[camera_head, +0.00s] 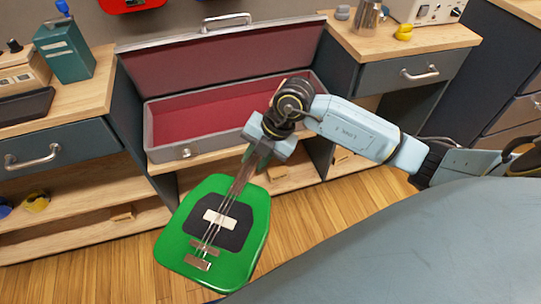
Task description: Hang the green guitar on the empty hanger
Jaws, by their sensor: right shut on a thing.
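The green guitar (232,255) hangs in front of the cabinets, its wide green body toward the lower left and its neck pointing up and right. It has a dark plate with a white block, strings and a brown bridge. My right gripper (258,158) is shut on the guitar's neck; its arm comes in from the right. The upper end of the neck is hidden by the gripper. My left gripper is not in view. No empty hanger can be made out. The lower part of a red thing (134,3) shows on the wall at the top edge.
An open grey case (152,130) with red lining stands behind the gripper, its lid raised. A teal box (66,55) is on the left counter. A metal jug (367,18) and yellow clamp (404,32) are on the right counter. Wooden floor (340,215) is free below.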

